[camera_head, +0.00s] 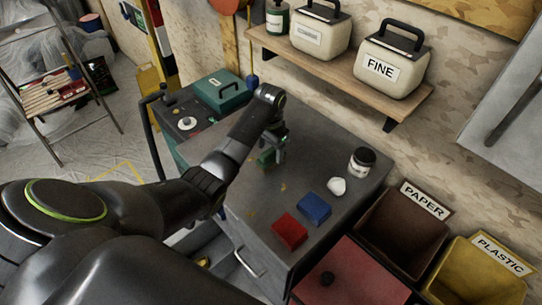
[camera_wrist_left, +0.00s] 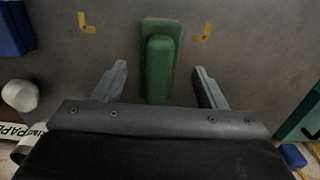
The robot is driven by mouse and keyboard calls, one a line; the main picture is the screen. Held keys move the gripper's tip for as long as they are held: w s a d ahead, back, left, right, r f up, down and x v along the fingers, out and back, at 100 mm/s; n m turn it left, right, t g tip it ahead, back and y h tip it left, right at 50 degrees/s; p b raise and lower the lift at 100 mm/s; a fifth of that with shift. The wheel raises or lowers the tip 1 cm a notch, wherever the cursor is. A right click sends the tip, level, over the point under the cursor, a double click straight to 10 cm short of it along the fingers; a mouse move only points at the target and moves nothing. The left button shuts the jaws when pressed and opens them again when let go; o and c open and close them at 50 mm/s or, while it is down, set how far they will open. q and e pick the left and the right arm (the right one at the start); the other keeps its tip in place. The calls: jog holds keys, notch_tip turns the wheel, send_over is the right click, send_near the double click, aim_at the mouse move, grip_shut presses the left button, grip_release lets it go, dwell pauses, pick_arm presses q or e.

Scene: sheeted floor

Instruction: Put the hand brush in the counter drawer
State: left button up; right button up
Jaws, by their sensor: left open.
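The green hand brush (camera_head: 266,157) lies on the dark counter top (camera_head: 310,160), partly hidden by my left gripper (camera_head: 274,148). In the left wrist view the brush (camera_wrist_left: 160,62) is a long green block with a raised ridge. There my left gripper (camera_wrist_left: 160,72) is open, one finger on each side of the brush with gaps between. No bristles show. The counter's front has a metal handle (camera_head: 249,264); how far the drawer there is open I cannot tell. My right gripper is not in view.
A red block (camera_head: 289,231), a blue block (camera_head: 314,208), a white lump (camera_head: 337,186) and a dark jar (camera_head: 361,162) stand on the counter's right part. PAPER (camera_head: 405,230) and PLASTIC (camera_head: 475,275) bins stand at right. A teal case (camera_head: 221,91) is behind left.

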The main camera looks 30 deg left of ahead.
aim_at(271, 149)
pick_arm(q)
jog(key=shift+d+f, duration=0.1)
jog(key=shift+f, duration=1.55)
jog(key=c, duration=1.2)
jog(key=shift+r, duration=0.15)
